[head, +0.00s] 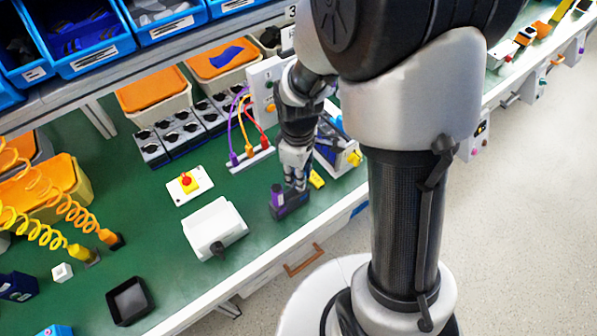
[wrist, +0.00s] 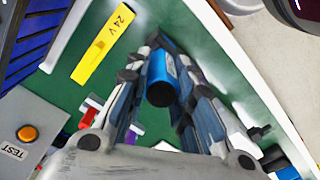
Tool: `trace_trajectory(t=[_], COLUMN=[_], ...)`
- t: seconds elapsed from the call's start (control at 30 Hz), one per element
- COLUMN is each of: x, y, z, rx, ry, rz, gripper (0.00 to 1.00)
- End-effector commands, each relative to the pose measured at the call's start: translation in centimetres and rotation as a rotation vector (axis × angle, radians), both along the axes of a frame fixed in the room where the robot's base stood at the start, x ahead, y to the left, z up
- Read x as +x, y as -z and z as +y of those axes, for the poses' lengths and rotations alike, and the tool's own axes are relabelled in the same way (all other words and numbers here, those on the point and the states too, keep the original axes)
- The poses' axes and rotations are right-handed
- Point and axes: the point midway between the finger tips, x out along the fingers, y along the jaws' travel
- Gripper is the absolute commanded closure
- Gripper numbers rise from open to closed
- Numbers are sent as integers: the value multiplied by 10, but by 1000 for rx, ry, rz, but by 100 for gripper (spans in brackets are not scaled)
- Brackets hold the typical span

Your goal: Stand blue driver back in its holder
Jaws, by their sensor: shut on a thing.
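The blue driver (wrist: 161,75) shows in the wrist view as a short blue cylinder with a dark round end towards the camera. My gripper (wrist: 160,48) is shut on it, with a finger on each side. The driver's far end is hidden. In the head view my gripper (head: 295,184) points down over the green bench near its front edge. Just below it is a dark grey block (head: 294,203) with a purple part at its left; I cannot tell whether this is the holder. The driver is not clear in the head view.
A white box with a black knob (head: 215,229) stands left of my gripper. A red-and-yellow stop button (head: 187,182) is behind it. A yellow 24V strip (wrist: 103,45) lies close by. Coloured cables (head: 247,130) and a crate (head: 338,150) stand behind. Bare bench (head: 150,225) is at left.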

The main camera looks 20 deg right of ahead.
Motion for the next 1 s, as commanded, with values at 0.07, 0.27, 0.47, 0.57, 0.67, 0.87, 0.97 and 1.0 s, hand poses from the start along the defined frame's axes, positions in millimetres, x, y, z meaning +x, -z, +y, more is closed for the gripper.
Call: trace_trajectory(t=[0.07,0.27,0.47,0.57,0.67,0.87,0.97,1.0], x=[0,0,0,0,0,0,0,0], y=[3,9,15,14,14,14,14,14], z=[0,0,0,0,0,0,0,0], rx=[0,0,0,0,0,0,0,0], ry=[0,0,0,0,0,0,0,0], rz=[0,0,0,0,0,0,0,0], gripper=[100,100,100,72,66,54,54,54])
